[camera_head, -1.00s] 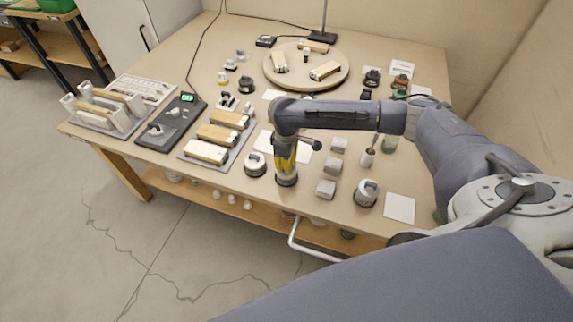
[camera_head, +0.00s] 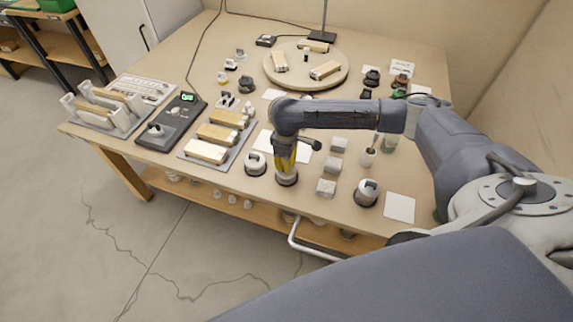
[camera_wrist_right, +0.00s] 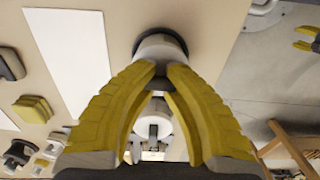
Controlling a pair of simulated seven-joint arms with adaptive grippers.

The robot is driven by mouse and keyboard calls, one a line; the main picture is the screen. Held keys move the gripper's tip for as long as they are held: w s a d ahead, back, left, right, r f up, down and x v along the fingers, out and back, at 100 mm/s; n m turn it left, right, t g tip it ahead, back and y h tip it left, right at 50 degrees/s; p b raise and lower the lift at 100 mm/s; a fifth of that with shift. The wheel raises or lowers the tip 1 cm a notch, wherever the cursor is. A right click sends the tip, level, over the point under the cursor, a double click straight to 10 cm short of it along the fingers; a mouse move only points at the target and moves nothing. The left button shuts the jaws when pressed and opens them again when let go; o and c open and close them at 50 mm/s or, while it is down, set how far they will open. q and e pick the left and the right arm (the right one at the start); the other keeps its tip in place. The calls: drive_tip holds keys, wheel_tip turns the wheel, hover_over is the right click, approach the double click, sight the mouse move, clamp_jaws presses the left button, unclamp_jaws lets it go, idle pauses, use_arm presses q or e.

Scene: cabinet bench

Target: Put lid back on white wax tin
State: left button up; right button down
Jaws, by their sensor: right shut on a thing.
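In the head view, my right gripper (camera_head: 286,165) points straight down over a round tin with a dark rim (camera_head: 287,181) near the bench's front edge. In the right wrist view, the yellow fingers (camera_wrist_right: 160,76) are closed together on a small dark part, apparently the lid's knob. A white round top with a dark ring (camera_wrist_right: 160,47) shows directly beyond the fingertips. The fingers hide most of the lid, so I cannot tell whether it sits flush. My left gripper (camera_wrist_right: 305,39) shows at the wrist view's right edge, its fingers apart; it is outside the head view.
Similar white tins stand to the left (camera_head: 255,163) and right (camera_head: 366,193). Grey blocks (camera_head: 326,187) stand in a row to the right. A white sheet (camera_wrist_right: 75,55) lies behind the gripper. A round board (camera_head: 305,80) holds wooden pieces at the back.

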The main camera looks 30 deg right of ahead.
drive_tip(key=c, duration=1.4)
unclamp_jaws()
drive_tip(key=shift+c, duration=0.2)
drive_tip(key=o, duration=0.6)
drive_tip(key=shift+r, duration=3.45)
